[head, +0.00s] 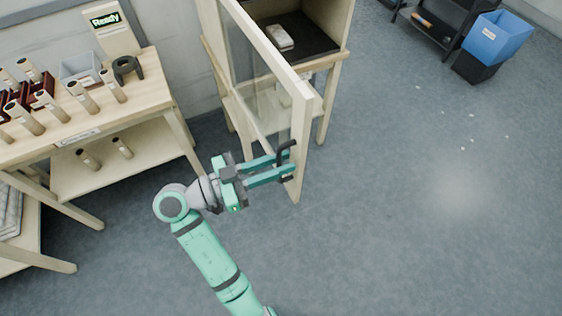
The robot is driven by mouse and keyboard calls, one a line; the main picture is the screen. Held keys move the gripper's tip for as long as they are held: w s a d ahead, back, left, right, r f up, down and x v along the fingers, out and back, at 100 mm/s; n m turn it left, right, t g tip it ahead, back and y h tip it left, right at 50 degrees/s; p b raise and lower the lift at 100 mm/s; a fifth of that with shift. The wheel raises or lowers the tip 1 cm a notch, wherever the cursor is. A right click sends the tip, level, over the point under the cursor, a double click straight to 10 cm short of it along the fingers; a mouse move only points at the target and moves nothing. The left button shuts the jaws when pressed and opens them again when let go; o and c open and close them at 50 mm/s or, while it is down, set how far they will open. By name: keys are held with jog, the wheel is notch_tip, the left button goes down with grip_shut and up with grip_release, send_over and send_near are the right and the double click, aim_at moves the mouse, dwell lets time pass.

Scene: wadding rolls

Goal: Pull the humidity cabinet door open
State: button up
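The humidity cabinet (343,33) stands at the top middle of the head view, a pale wooden box on legs. Its door (304,118), a pale frame with a clear pane, is swung partly open toward me. The dark door handle (286,150) is on the door's outer edge post. My gripper (282,167) is at the handle, with its two long teal fingers on either side of it. A small gap shows between the fingers, and the handle seems to lie between them. Whether they press on it is not clear. A pale item lies on the dark shelf inside the cabinet.
A wooden table (147,99) on the left carries several tan rolls, a grey bin (80,68), a dark ring stand and a "Ready" display (106,21). Blue and black bins (496,38) stand at the upper right.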

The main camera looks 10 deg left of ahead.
jog(key=v, duration=1)
jog(key=shift+a, duration=0.2)
jog(key=shift+s, duration=0.1)
jog(key=shift+f, duration=0.1)
